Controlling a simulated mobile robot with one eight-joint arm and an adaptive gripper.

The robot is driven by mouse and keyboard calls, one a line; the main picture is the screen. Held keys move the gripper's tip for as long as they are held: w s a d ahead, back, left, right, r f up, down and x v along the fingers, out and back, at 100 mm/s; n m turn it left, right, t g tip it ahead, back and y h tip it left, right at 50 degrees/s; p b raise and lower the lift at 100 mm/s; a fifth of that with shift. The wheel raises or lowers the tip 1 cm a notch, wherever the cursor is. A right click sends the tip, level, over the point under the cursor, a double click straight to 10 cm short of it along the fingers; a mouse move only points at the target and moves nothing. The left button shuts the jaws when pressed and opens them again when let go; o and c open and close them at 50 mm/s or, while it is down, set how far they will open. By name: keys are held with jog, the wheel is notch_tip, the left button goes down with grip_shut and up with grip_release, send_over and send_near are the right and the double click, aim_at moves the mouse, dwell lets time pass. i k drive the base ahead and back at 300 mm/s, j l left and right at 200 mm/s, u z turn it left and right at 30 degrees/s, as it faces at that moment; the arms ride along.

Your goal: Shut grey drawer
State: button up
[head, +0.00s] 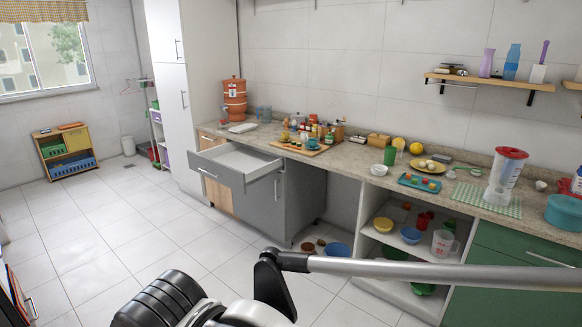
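The grey drawer (222,176) is pulled well out from the grey cabinet (265,203) under the counter, left of centre in the head view. Its inside is pale, and the part I can see looks empty. A bar handle shows on its front. Parts of my own arm cross the bottom of the view, well in front of the drawer and apart from it. I cannot make out my gripper's fingers in this view.
The stone counter (340,160) above carries a cutting board with bottles, an orange dispenser (234,100) and several dishes. Open shelves (378,240) with bowls stand right of the grey cabinet. Bowls sit on the floor under the counter. The tiled floor (115,215) at left is clear.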

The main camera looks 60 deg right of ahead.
aim_at(235, 166)
jog(key=z, duration=1.45)
jog(key=i+l+u, duration=0.1)
jog(key=i+u, duration=0.25)
jog(key=i, duration=3.35)
